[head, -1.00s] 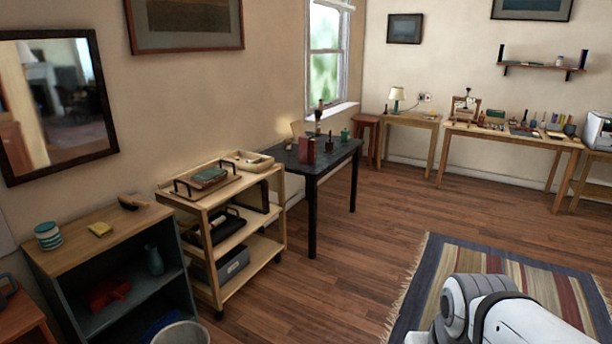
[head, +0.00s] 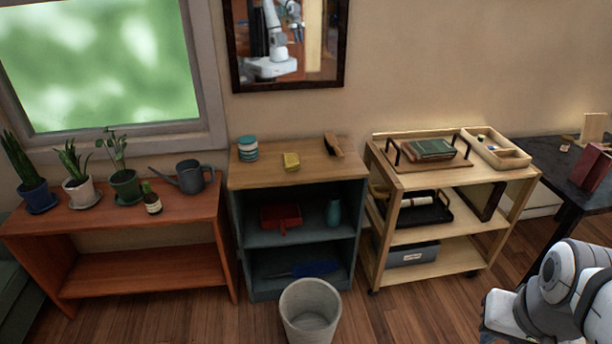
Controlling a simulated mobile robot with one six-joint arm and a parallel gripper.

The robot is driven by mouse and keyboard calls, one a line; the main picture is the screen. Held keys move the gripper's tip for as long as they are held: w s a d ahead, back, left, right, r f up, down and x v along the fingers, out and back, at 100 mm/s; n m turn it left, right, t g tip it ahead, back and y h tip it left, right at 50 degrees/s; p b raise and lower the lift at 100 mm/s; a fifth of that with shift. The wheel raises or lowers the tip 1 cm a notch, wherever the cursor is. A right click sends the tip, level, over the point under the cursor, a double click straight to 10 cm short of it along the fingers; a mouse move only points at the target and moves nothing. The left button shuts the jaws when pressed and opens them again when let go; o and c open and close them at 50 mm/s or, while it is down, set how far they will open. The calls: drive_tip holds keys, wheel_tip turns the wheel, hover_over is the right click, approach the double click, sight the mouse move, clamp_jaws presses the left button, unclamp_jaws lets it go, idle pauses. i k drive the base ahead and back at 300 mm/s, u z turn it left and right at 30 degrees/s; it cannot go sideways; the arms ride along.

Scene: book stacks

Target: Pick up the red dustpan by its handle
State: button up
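The red dustpan (head: 281,217) lies on the upper inside shelf of the open blue-grey cabinet (head: 240,245). Its short handle points toward the front edge of the shelf. A teal vase (head: 333,212) stands to its right on the same shelf. Part of my arm shows at the lower right, well to the right of the cabinet. My gripper's fingers cannot be made out in this view.
A grey bin (head: 310,312) stands on the floor just before the cabinet. A blue brush-like thing (head: 303,270) lies on the lower shelf. A wooden cart (head: 455,258) stands to the right, a red-brown plant bench (head: 140,279) to the left.

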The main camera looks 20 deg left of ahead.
sight(282, 216)
drive_tip(key=u, duration=0.6)
drive_tip(key=i, duration=0.95)
drive_tip(key=u, duration=0.45)
drive_tip(key=k, duration=0.95)
drive_tip(key=u, duration=0.15)
drive_tip(key=i, duration=0.95)
drive_tip(key=z, duration=0.05)
